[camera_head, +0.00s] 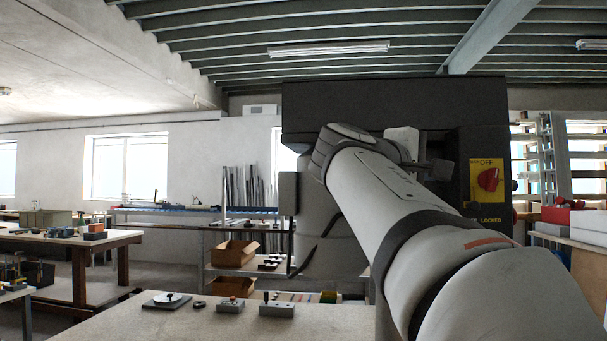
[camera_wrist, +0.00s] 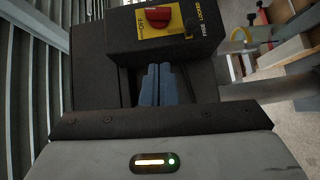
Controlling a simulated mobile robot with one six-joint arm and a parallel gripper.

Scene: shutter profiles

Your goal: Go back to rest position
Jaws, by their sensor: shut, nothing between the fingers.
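My gripper (camera_wrist: 157,85) shows in the wrist view as two blue-grey fingers pressed together, empty. Beyond the fingertips is a dark box with a red rotary knob (camera_wrist: 158,17) on a yellow plate marked OFF. I cannot tell the exact gap between fingers and box. In the head view my pale arm reaches from the lower right up toward the middle, in front of a large dark cabinet (camera_head: 390,105). The red knob (camera_head: 488,179) on its yellow plate shows right of the arm's far end. My fingers are not clear in the head view.
A worktop (camera_head: 150,327) in front holds small grey blocks (camera_head: 277,310) and a plate with a round part (camera_head: 167,299). Cardboard boxes (camera_head: 233,253) sit on a shelf behind. A wooden table (camera_head: 75,240) stands left, with open floor between. Shelving (camera_head: 560,165) stands right.

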